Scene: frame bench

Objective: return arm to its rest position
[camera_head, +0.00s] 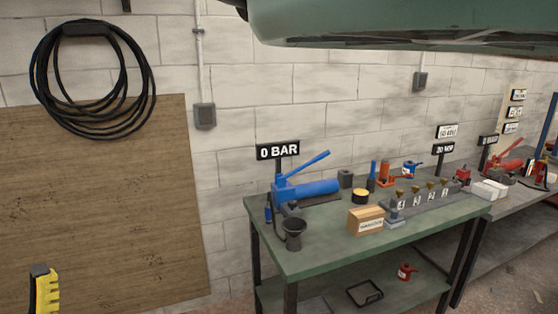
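My gripper and arm cannot be made out in the head view. The head camera faces a green workbench (315,262) against a white block wall. A blue hand pump (308,190) with a raised lever stands on its left part, under a sign reading "0 BAR" (278,151). A dark cup (293,234) stands at the front left corner of the bench top. A small wooden box (366,220) sits near the front edge.
A grey block with numbered brass fittings (430,197) lies along the bench's right side. A second bench (515,232) with a red pump (500,160) stands farther right. A large green body (400,22) hangs overhead. A yellow and black object (46,291) stands lower left.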

